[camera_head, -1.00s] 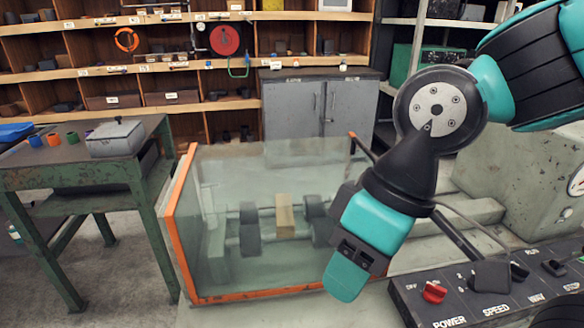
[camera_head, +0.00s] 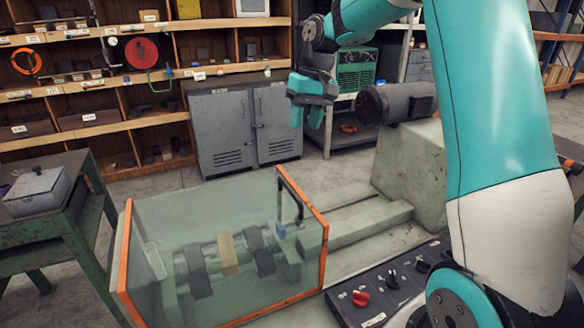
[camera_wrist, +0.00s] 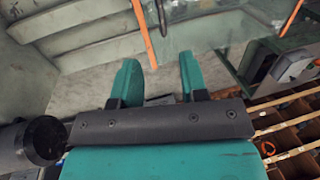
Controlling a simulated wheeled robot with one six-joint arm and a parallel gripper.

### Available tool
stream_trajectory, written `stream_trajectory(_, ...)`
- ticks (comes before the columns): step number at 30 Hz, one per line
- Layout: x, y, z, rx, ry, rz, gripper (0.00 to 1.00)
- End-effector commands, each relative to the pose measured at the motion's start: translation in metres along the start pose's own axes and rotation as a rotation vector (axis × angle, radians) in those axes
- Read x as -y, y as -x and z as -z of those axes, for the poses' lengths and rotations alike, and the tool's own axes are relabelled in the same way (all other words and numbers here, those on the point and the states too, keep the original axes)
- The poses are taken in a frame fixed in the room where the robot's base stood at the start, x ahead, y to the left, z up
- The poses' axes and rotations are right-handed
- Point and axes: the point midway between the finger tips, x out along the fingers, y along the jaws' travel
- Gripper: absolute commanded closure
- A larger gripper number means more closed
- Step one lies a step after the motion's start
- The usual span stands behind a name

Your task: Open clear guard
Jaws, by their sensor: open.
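The clear guard (camera_head: 165,232) is a see-through box with orange edge strips, standing over the machine bed in the lower left of the head view. A dark handle (camera_head: 289,196) is on its right end, by the right orange strip. Behind the clear panel are dark round flanges and a tan block (camera_head: 228,254). My gripper (camera_head: 306,122) is up and behind the guard's right end, apart from it. Its teal fingers are open and empty. In the wrist view my gripper (camera_wrist: 158,78) shows both fingers spread, with the guard's orange edge (camera_wrist: 144,32) beyond them.
A control panel (camera_head: 385,285) with a red knob lies at the front right. A machine housing with a dark motor (camera_head: 396,103) stands right of my gripper. A green table (camera_head: 50,225) is at left. A grey cabinet (camera_head: 243,125) and shelves are behind.

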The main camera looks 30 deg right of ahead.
Motion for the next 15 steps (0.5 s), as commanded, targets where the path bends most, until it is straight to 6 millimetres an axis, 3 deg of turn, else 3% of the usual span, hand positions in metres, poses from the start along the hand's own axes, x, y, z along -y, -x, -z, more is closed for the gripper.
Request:
stream_trajectory(5,-0.003,-0.018,0.002,0.005,-0.008,0.001,0.60)
stream_trajectory(15,-0.002,-0.091,0.001,0.006,-0.006,-0.001,0.60)
